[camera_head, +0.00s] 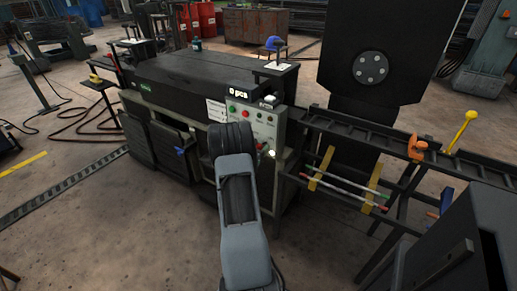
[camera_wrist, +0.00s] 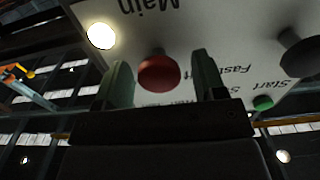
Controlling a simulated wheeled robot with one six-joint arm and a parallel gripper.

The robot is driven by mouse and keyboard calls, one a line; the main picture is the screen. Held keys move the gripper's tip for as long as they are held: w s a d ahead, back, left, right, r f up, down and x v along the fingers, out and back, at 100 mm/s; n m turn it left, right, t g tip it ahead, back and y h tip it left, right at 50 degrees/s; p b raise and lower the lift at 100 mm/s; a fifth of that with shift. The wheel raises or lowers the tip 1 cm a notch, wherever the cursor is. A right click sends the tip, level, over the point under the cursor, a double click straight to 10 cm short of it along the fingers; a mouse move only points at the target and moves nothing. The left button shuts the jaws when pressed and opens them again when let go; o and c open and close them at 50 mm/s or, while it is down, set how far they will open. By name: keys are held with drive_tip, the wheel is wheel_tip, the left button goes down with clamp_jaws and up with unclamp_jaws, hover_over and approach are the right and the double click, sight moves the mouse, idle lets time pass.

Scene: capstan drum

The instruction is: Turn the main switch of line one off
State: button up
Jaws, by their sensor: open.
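The control panel (camera_head: 262,128) is a pale upright plate on the dark machine, with small coloured buttons and labels. In the wrist view the panel (camera_wrist: 215,25) appears upside down. A label reading "Main" (camera_wrist: 150,5) is at the top, partly cut off. Below it are a round red knob (camera_wrist: 158,73) and, at the left, a glowing white lamp (camera_wrist: 101,36). My gripper (camera_wrist: 161,70) is open, and the red knob shows between its two green fingers. Contact with it cannot be told.
A black knob (camera_wrist: 297,54) and a green button (camera_wrist: 263,103) sit at the right in the wrist view, near "Fast" and "Start" lettering. A counter display (camera_head: 240,92) stands above the panel. A dark rail frame (camera_head: 375,140) runs off right of the panel.

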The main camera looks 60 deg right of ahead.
drive_tip(key=shift+c, duration=0.4)
drive_tip(key=c, duration=0.8)
drive_tip(key=n+p, duration=0.1)
drive_tip(key=n, duration=0.3)
drive_tip(key=shift+r, duration=0.1)
drive_tip(key=n+p, duration=0.2)
drive_tip(key=n, duration=0.2)
drive_tip(key=shift+w+n, duration=0.1)
drive_tip(key=shift+n, duration=0.3)
drive_tip(key=n+p, duration=0.1)
drive_tip(key=n, duration=0.3)
drive_tip(key=shift+d, duration=0.1)
drive_tip(key=shift+n+p, duration=0.95)
drive_tip(key=shift+n, duration=1.45)
drive_tip(key=shift+f, duration=0.2)
